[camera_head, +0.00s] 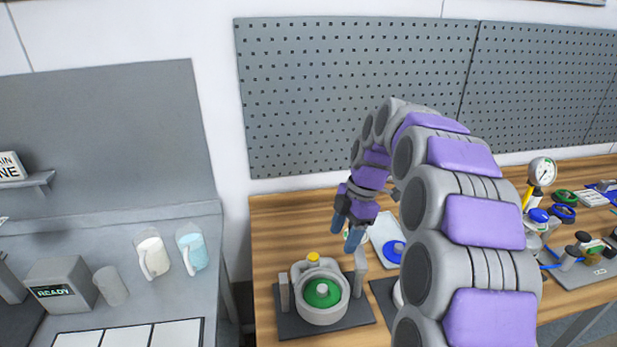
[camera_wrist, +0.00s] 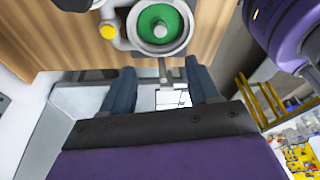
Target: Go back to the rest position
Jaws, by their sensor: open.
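My gripper (camera_head: 347,234) hangs above the wooden workbench (camera_head: 264,230), with its blue fingers pointing down. The fingers are apart and nothing shows between them; they also show in the wrist view (camera_wrist: 160,88). Below and to the left of the gripper stands a grey drum unit (camera_head: 321,311) with a green disc (camera_head: 322,293) and a yellow knob (camera_head: 313,257), on a dark base plate. The unit also shows at the top of the wrist view (camera_wrist: 113,34), apart from the fingers. My purple and grey arm curves over the bench and hides part of its middle.
A grey counter (camera_head: 190,292) at the left holds a READY box (camera_head: 60,290), a grey cylinder (camera_head: 110,286) and two pitchers (camera_head: 152,255). A pegboard (camera_head: 350,70) stands behind the bench. At the right are a pressure gauge (camera_head: 542,171) and several valve parts (camera_head: 563,196).

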